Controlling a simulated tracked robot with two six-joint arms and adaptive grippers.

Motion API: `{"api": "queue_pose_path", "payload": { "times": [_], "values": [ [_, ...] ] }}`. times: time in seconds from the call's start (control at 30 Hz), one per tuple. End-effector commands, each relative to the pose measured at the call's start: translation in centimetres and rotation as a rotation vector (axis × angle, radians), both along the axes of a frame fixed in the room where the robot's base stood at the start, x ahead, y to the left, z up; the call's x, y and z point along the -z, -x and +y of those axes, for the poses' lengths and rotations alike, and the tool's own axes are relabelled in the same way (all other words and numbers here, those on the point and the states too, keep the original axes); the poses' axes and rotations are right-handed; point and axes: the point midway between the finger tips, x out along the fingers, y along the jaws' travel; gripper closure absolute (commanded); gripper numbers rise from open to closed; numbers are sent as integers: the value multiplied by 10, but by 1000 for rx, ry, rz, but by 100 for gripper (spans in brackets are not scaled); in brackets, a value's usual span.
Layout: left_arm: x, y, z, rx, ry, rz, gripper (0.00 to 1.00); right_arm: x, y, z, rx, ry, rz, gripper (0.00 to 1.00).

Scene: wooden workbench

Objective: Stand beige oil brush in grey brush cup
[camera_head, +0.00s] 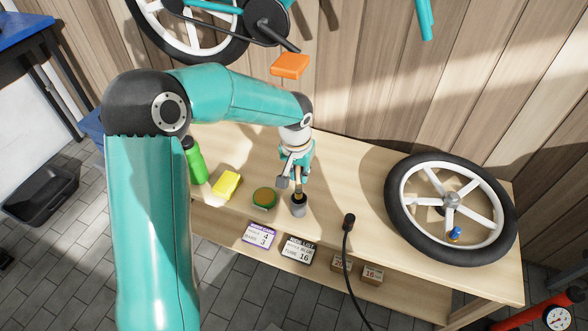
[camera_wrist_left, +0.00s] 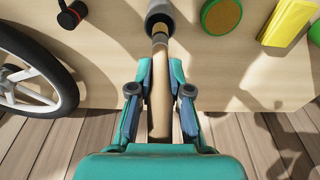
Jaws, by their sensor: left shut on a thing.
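The beige oil brush (camera_wrist_left: 160,95) is between the fingers of my left gripper (camera_wrist_left: 160,92), which is shut on its handle. The brush's dark end points to the grey brush cup (camera_wrist_left: 160,11) at the top of the left wrist view. In the head view the left gripper (camera_head: 297,178) is just above the grey cup (camera_head: 299,208), and the brush (camera_head: 299,187) reaches down to the cup's mouth. Its lower end appears to be at or inside the mouth; I cannot tell how deep. The cup stands upright near the bench's front edge. My right gripper is not in view.
A green and orange round tin (camera_head: 264,197), a yellow sponge (camera_head: 227,184) and a green bottle (camera_head: 195,161) stand left of the cup. A black hose end (camera_head: 348,222) and a spoked wheel (camera_head: 405,221) are to the right.

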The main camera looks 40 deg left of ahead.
Motion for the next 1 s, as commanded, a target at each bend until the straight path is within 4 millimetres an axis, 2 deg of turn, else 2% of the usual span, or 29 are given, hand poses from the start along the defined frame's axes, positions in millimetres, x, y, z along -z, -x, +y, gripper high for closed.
{"api": "queue_pose_path", "payload": {
  "times": [0.03,0.5,0.7,1.0],
  "values": [
    [8,0,0,0,0,1,100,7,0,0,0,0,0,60],
    [44,0,0,0,0,0,100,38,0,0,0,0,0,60],
    [52,0,0,1,0,0,100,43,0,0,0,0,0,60],
    [52,0,-1,1,0,0,100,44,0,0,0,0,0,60]
  ]
}}
